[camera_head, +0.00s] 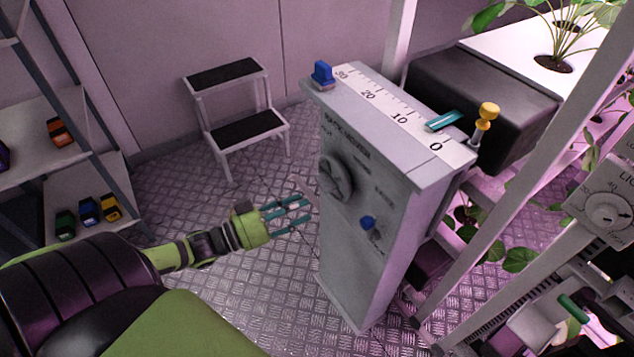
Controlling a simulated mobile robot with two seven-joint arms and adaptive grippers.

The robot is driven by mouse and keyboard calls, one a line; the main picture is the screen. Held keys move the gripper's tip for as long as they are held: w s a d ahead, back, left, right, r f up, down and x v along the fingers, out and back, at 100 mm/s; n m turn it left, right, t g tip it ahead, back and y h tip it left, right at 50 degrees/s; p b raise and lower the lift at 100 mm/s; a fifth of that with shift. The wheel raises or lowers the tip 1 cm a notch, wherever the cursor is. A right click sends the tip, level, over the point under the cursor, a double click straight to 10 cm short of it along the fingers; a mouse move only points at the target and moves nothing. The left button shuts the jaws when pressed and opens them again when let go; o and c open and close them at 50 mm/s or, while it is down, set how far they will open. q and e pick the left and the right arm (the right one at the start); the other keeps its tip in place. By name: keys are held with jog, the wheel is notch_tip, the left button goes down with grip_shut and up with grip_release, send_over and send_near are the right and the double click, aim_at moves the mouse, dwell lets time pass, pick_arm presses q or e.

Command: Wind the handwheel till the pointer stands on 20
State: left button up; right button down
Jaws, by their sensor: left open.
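The handwheel (337,177) is a dark grey round wheel on the front face of a grey cabinet (345,270). A white scale (385,105) on the cabinet's top runs from 30 at the far left to 0 at the near right. The teal pointer (443,121) lies across the scale between 0 and 10. My left gripper (293,214) is open and empty, with its teal fingers toward the cabinet, left of and below the handwheel and apart from it. I cannot make out my right gripper.
A blue knob (368,222) sits below the handwheel. A step stool (247,131) is behind, and shelves (35,140) stand left. Plant racks crowd the right.

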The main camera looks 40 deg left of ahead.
aim_at(320, 186)
pick_arm(q)
jog(key=shift+w+d+f+m+y+b, duration=0.15)
jog(key=shift+w+m+y+b, duration=0.25)
jog(key=shift+w+m, duration=2.05)
jog(key=shift+w+f+m+y+b, duration=0.3)
jog(key=shift+w+m, duration=0.35)
jog(key=shift+m, duration=3.5)
jog(key=shift+w+d+f+m+y+b, duration=0.1)
jog(key=shift+w+m+y+b, duration=0.35)
jog(key=shift+w+m, duration=2)
jog(key=shift+s+m, duration=0.85)
jog(key=shift+s, duration=0.05)
grip_shut()
